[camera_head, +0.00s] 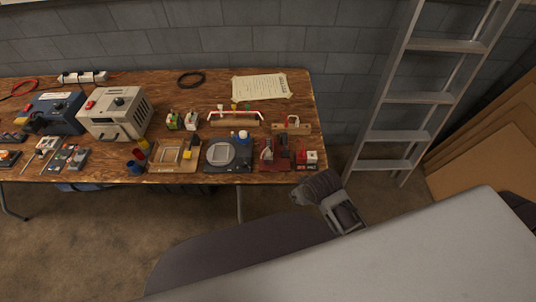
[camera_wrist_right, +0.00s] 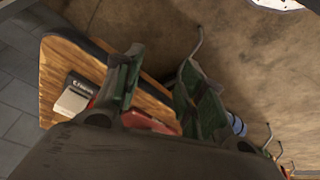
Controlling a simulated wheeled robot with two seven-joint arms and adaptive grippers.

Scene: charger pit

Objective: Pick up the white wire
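A thin white, wire-like piece (camera_head: 235,113) with red ends arches over a narrow wooden board (camera_head: 236,123) toward the back right of the wooden table; I take it for the white wire, but it is small here. My right gripper (camera_head: 328,202) is off the table's front right corner, well apart from that piece. In the right wrist view its two green-padded fingers (camera_wrist_right: 163,84) are spread with nothing between them, near the table edge. I do not make out the white piece in that view. My left gripper is not in view.
The wooden table (camera_head: 215,88) also holds a beige power unit (camera_head: 115,112), a blue unit (camera_head: 55,112), a black device with a round dial (camera_head: 222,155), red switch pieces (camera_head: 275,155) and a paper sheet (camera_head: 262,87). A ladder (camera_head: 408,98) stands at right.

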